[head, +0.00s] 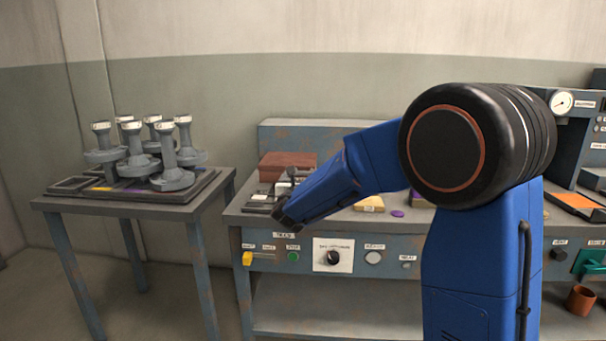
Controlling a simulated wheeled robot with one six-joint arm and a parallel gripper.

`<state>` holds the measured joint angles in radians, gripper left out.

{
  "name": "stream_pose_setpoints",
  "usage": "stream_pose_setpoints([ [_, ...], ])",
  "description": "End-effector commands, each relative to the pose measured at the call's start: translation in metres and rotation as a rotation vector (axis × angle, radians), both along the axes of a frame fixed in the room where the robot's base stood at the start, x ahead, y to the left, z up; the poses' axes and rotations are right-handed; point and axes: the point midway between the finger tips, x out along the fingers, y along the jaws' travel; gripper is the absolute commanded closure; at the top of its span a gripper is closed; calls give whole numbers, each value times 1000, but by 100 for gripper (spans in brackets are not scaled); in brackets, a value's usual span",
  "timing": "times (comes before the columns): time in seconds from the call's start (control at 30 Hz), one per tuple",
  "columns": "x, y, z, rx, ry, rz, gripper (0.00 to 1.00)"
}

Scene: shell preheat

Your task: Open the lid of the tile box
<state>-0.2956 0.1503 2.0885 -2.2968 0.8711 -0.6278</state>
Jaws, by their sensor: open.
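A reddish-brown box (287,165) sits at the back left of the workbench, and its top looks closed. A small tan box (370,204) with a label lies near the bench's front edge, partly hidden by my arm. I cannot tell which of them is the tile box. My gripper (286,215) is dark and small at the lower left end of my blue arm. It is over the bench's front left edge, in front of and below the reddish-brown box in the picture. The fingers are hard to make out. I see nothing held.
The workbench (262,217) has knobs and buttons on its front panel. A purple disc (397,213) lies beside the tan box. A side table (135,206) at left bears a tray with several grey flanged posts (168,150). My arm hides much of the bench's right part.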

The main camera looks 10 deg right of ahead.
Motion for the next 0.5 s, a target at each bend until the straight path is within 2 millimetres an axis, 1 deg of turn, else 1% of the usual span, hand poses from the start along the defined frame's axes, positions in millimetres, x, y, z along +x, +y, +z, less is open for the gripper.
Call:
stream_pose_setpoints([
  [0.03,9,-3,-1,0,0,-2,23],
  [0.2,29,-10,-1,0,0,-1,23],
  [0.33,38,-13,0,0,0,-1,23],
  [0.5,42,-14,0,0,-1,-1,23],
])
